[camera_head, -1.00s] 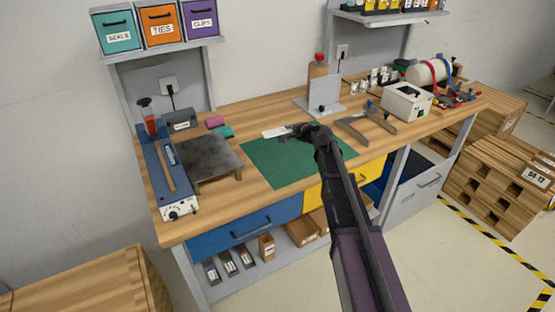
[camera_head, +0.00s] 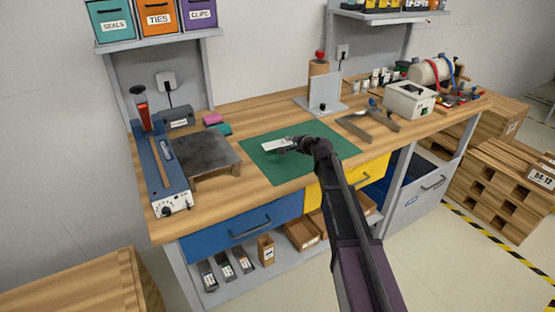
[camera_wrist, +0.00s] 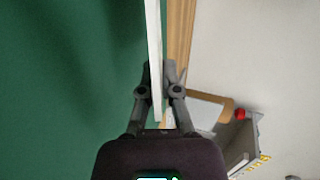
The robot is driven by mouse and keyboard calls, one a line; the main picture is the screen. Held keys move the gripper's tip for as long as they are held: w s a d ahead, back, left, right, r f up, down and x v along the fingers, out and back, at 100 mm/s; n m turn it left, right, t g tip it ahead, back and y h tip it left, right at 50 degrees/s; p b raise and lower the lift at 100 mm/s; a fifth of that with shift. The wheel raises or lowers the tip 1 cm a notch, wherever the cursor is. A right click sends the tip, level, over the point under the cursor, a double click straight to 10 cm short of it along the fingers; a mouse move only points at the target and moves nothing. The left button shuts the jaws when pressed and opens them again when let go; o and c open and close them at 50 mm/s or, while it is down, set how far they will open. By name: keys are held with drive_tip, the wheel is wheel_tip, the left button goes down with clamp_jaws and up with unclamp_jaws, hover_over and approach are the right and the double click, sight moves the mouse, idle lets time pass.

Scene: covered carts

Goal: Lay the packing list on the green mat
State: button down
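The packing list (camera_head: 277,145) is a small white sheet or card over the back left part of the green mat (camera_head: 285,170). My gripper (camera_head: 290,147) holds it from the right by its edge. In the wrist view the packing list (camera_wrist: 154,50) shows nearly edge-on as a thin white strip between the fingers of my gripper (camera_wrist: 158,85), which are closed on it. The green mat (camera_wrist: 65,90) fills the left of that view. I cannot tell whether the list touches the mat or hangs just above it.
A dark plate on a stand (camera_head: 203,157) and a blue sealer-like device (camera_head: 163,170) stand left of the mat. A grey upright plate (camera_head: 323,92) stands behind, a metal square (camera_head: 362,122) to the right. The front of the mat is clear.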

drive_tip(key=shift+f+b, duration=0.6)
drive_tip(key=shift+f, duration=0.3)
drive_tip(key=c, duration=1)
unclamp_jaws()
drive_tip(key=shift+o, duration=0.2)
drive_tip(key=shift+s+d, duration=0.1)
drive_tip(key=shift+p+v, duration=1.4)
drive_tip(key=shift+v, duration=2.5)
drive_tip(key=shift+r, duration=0.1)
wheel_tip(320, 180, up, 7)
drive_tip(key=s+d+p, duration=0.1)
drive_tip(key=s+p, duration=0.1)
drive_tip(key=p, duration=0.5)
drive_tip(key=shift+d, duration=0.35)
